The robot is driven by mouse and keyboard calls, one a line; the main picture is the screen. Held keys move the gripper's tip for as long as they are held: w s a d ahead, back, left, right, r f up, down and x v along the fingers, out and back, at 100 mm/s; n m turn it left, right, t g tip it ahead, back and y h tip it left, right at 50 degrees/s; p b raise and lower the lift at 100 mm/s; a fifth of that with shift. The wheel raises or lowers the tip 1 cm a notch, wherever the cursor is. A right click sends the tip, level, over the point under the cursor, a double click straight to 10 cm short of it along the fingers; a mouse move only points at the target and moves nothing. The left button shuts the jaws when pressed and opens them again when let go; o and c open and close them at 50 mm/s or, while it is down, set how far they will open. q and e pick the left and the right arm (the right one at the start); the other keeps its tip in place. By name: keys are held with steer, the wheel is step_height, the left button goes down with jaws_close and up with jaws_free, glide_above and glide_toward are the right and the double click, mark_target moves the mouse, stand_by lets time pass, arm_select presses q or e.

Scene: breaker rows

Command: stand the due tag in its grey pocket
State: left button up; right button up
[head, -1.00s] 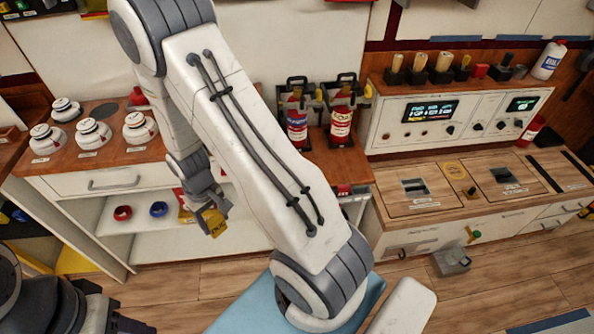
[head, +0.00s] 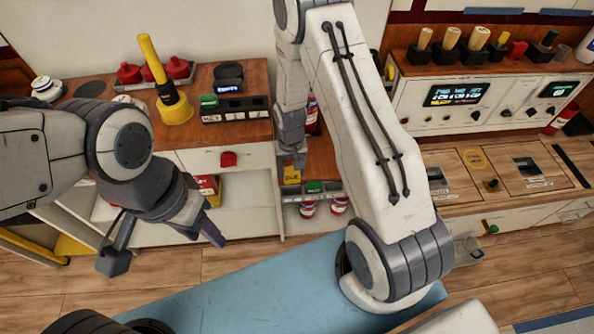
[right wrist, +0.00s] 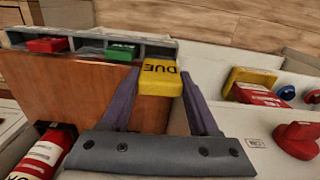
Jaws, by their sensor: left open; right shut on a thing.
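The yellow due tag (right wrist: 160,77) is in my right gripper (right wrist: 161,84), with a finger on each side of it. The tag also shows in the head view (head: 292,175), below my right wrist. A grey pocket rack (right wrist: 88,44) runs along the edge of a wooden top. It holds a red tag (right wrist: 47,45) and a green tag (right wrist: 119,51). The due tag overlaps the rack's end compartment beside the green tag; I cannot tell whether it is inside. The rack also shows in the head view (head: 328,194). My left gripper (head: 165,252) is open and empty at the left.
Another rack with a green tag (head: 209,101) and a yellow plunger-like tool (head: 174,108) are on the left cabinet. A control panel (head: 470,97) stands at the right. My right arm blocks much of the middle.

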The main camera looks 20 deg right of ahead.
mark_target(292, 182)
steer(key=shift+w+f, duration=0.3)
steer(key=shift+f, duration=0.35)
steer(key=shift+s+r, duration=0.1)
step_height(292, 182, down, 6)
steer(key=b, duration=0.4)
stand_by(1.6)
steer(key=shift+f+b, duration=0.9)
steer(key=shift+f, duration=0.65)
steer(key=o, duration=1.4)
steer(key=shift+r, duration=0.1)
